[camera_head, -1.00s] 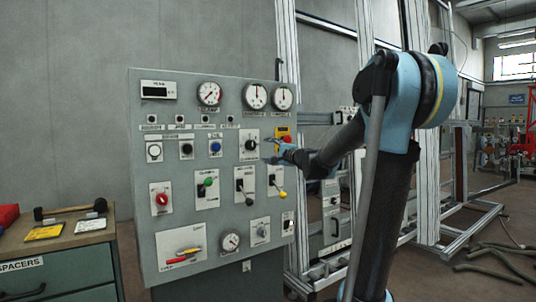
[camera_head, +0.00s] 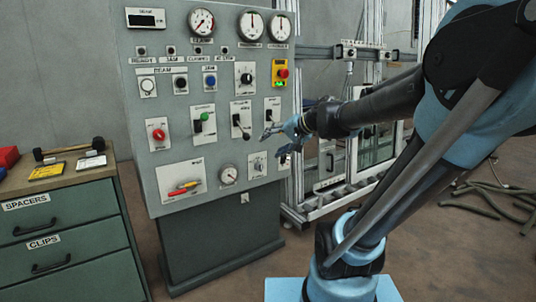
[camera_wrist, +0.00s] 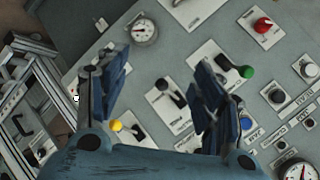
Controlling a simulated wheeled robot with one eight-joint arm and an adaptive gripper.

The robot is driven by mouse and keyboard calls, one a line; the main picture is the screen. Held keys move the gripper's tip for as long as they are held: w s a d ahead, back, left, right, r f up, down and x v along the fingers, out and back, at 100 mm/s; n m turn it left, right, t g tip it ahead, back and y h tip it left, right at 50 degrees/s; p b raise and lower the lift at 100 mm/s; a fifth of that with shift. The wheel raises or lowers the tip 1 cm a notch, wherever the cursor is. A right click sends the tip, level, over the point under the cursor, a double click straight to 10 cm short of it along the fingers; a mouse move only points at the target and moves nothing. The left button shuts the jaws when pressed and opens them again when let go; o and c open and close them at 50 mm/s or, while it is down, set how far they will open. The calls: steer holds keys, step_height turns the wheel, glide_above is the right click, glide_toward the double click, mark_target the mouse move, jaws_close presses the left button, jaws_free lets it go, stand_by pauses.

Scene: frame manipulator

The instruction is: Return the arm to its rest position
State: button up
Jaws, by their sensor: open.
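My gripper (camera_head: 274,147) is blue with dark parts and sits in front of the lower right of the grey control panel (camera_head: 145,110). Its fingers are apart, with nothing between them that they hold. In the wrist view my gripper (camera_wrist: 160,85) shows two spread fingers over the panel (camera_wrist: 190,25). A black-handled lever (camera_wrist: 172,92) shows between them. My arm reaches from the right side of the head view, bent at the elbow. The exact gap between the fingertips and the panel cannot be told.
The panel has gauges (camera_head: 201,21), a red knob (camera_head: 158,134) and a yellow box (camera_head: 280,72) with a red button and a green light. A drawer cabinet (camera_head: 65,222) stands at left. A metal frame (camera_head: 375,30) stands behind my arm. Hoses (camera_head: 490,195) lie on the floor at right.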

steer(key=s+d+f+n+g+h, duration=0.2)
steer(key=s+d+f+h, duration=0.6)
steer(key=s+d+f, duration=0.9)
steer(key=s+f+g, duration=0.1)
steer(key=s+g, duration=0.1)
steer(key=s, duration=0.1)
steer(key=shift+s+f+n+g, duration=0.3)
steer(key=shift+f+g, duration=0.1)
